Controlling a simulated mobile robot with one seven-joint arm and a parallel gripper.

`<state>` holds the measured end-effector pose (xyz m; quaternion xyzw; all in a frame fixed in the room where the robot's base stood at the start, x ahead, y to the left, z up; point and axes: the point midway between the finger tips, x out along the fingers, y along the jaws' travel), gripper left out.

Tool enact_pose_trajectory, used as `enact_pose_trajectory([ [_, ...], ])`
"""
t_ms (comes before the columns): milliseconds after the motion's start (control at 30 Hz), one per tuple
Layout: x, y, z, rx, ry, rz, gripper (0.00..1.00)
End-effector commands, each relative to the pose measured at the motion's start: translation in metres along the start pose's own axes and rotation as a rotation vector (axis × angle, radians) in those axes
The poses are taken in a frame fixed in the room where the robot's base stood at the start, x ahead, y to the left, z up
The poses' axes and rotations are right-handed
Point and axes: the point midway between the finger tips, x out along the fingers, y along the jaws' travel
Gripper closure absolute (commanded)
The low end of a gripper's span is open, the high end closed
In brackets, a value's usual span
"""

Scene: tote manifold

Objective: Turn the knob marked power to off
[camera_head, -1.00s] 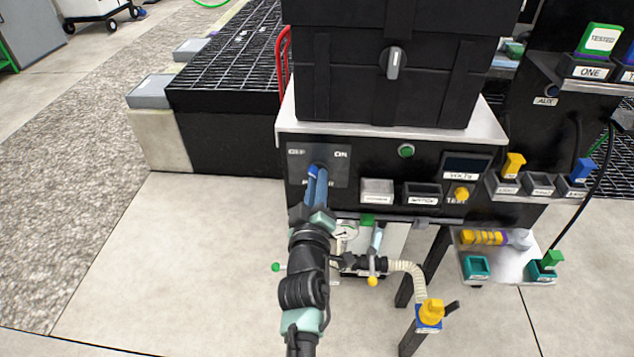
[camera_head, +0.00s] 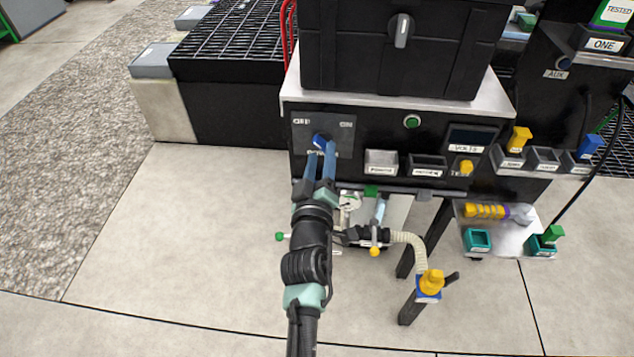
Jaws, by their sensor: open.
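The power knob (camera_head: 321,139) is blue and sits on a dark plate (camera_head: 343,131) at the left of the black panel. OFF is marked at the plate's upper left and ON at its upper right; the power label below is partly hidden by my fingers. The knob looks tilted toward the upper left, toward the OFF side. My gripper (camera_head: 321,158) is open, just below and in front of the knob, with its two blue fingers spread apart. I cannot tell whether a fingertip still touches the knob.
Right of the plate are a green button (camera_head: 411,121), a volts display (camera_head: 471,138) and a yellow test knob (camera_head: 466,167). A black case (camera_head: 400,60) stands on top. Below are a gauge (camera_head: 349,202) and a pale hose (camera_head: 412,243). The floor at left is clear.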

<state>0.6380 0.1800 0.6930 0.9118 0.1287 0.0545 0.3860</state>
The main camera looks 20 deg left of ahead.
Motion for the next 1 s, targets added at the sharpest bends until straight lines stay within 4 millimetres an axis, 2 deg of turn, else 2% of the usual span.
enact_pose_trajectory([
  [400, -0.077, 0.001, -0.001, 0.001, -0.004, -0.003, 0.51],
  [600, -0.105, 0.001, 0.000, 0.000, -0.004, -0.001, 0.51],
  [767, -0.115, 0.001, 0.000, -0.001, -0.002, 0.000, 0.51],
  [1000, -0.117, 0.001, 0.000, -0.001, -0.001, 0.001, 0.51],
])
